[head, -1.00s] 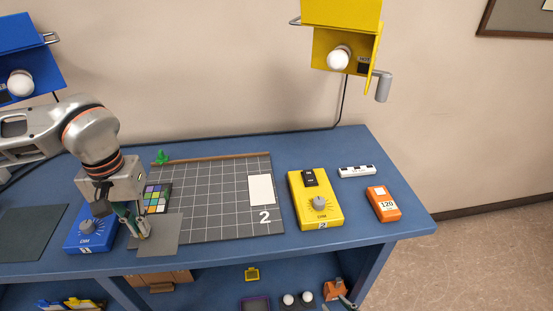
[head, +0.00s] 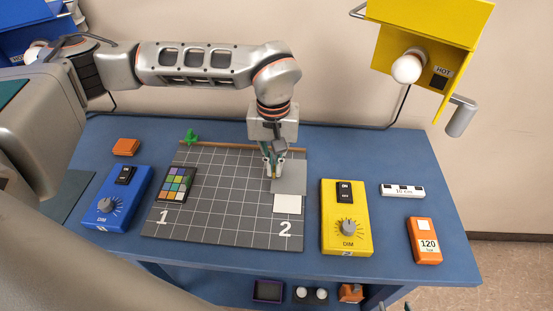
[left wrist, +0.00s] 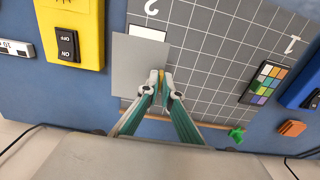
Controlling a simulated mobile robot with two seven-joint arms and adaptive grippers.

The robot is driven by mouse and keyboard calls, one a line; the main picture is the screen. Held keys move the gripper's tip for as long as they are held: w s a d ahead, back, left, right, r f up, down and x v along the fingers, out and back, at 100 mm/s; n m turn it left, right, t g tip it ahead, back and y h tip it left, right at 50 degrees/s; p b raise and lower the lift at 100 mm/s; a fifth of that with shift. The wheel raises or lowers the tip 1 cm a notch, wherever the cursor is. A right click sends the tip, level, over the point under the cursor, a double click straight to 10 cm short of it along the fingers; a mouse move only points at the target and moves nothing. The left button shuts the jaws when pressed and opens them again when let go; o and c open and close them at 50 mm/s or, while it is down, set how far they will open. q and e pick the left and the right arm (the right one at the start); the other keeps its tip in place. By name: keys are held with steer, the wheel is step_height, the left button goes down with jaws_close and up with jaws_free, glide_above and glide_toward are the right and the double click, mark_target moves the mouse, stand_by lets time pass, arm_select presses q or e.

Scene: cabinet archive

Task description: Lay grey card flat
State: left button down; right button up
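The grey card (head: 291,178) is over the right side of the gridded board (head: 215,225), near the number 2. It hides part of the white rectangle (head: 287,205) there. My left gripper (head: 272,175) points down at the card's left edge, its fingers close together around a small yellowish piece at that edge. The left wrist view shows the card (left wrist: 138,66) beside the fingertips (left wrist: 162,78), looking roughly level. I cannot tell whether it touches the board. My right gripper is not in view.
A colour chart (head: 175,184) lies on the board's left. A blue dimmer (head: 110,205) stands left of the board, a yellow dimmer (head: 346,215) right of it. Beyond are a scale bar (head: 402,191) and an orange box (head: 425,240). A green item (head: 190,136) is behind.

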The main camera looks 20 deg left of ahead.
mark_target(274, 181)
arm_select(q)
steer(key=shift+s, duration=0.1)
steer(key=shift+f+b, duration=0.65)
steer(key=shift+f, duration=0.1)
step_height(274, 181, down, 2)
steer(key=shift+f+b, duration=0.25)
steer(key=shift+b, duration=0.55)
steer(key=shift+f, duration=0.4)
steer(key=shift+f+b, duration=0.55)
arm_select(e)
steer(key=shift+w+a+f+y, duration=0.2)
steer(key=shift+w+a, duration=0.15)
steer(key=shift+a, duration=0.2)
steer(key=shift+w+a+f+y, duration=0.2)
steer(key=shift+w+a, duration=0.15)
steer(key=shift+a, duration=0.2)
steer(key=shift+f, duration=0.15)
arm_select(q)
steer(key=shift+f, duration=0.3)
arm_select(e)
steer(key=shift+d+f, duration=0.1)
